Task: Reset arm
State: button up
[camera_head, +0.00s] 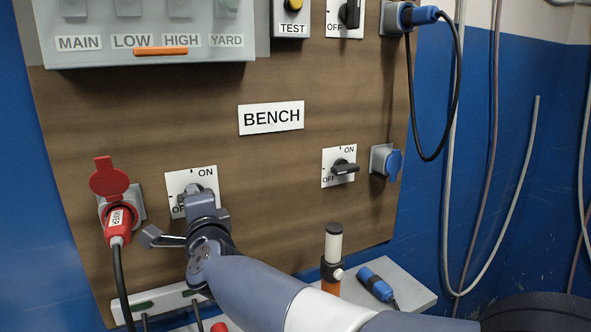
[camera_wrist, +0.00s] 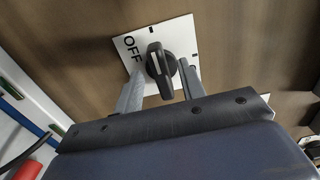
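My gripper (camera_head: 200,205) is at the left rotary switch (camera_head: 203,177) on the brown board, below the BENCH label, and covers much of it in the head view. In the wrist view the switch's black knob (camera_wrist: 160,68) sits on a white plate (camera_wrist: 183,37) marked OFF. The two fingers of my gripper (camera_wrist: 159,84) stand on either side of the knob, with narrow gaps showing. The gripper looks open around it, not clamped. My arm reaches up from the lower right.
A red plug (camera_head: 118,222) with a black cable is in a socket just left of my gripper. Below is a shelf (camera_head: 398,282) with a blue connector (camera_head: 376,284) and a white-and-orange cylinder (camera_head: 332,258). A second rotary switch (camera_head: 343,168) and blue-capped socket (camera_head: 386,162) are to the right.

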jog(key=v, duration=0.9)
jog(key=w+a+m+b, duration=0.2)
jog(key=w+a+m, duration=0.2)
jog(key=w, duration=0.5)
jog(key=m, duration=0.2)
jog(key=shift+w+a+r+m, duration=0.15)
jog(key=shift+a+r+m, duration=0.05)
jog(key=shift+a+m, duration=0.1)
jog(key=shift+d, duration=0.1)
